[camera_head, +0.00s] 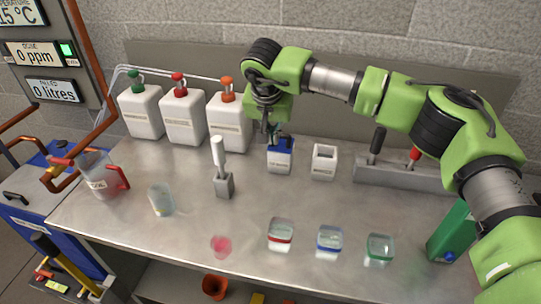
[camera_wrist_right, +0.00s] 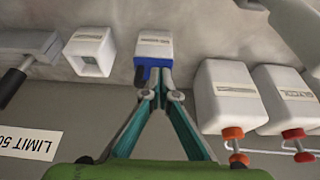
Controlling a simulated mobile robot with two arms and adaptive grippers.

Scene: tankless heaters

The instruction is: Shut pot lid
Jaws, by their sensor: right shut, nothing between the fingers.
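A small white pot (camera_head: 280,163) with a printed label stands on the metal bench, near the middle back. Its blue lid (camera_head: 287,142) is at the top, partly hidden by my right gripper (camera_head: 272,131), which reaches down over it. In the right wrist view the pot (camera_wrist_right: 154,47) and blue lid (camera_wrist_right: 143,72) lie just beyond the fingertips. My right gripper (camera_wrist_right: 156,74) is shut and empty, its tips at or very close to the lid; contact cannot be told. Whether the lid is fully down cannot be told. My left gripper is out of view.
An open white box (camera_head: 323,162) stands right of the pot. Large white bottles (camera_head: 228,122) stand behind left. A grey stand with a white handle (camera_head: 223,185) is to the left. Small lidded dishes (camera_head: 330,238) sit in front. Bare bench lies between.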

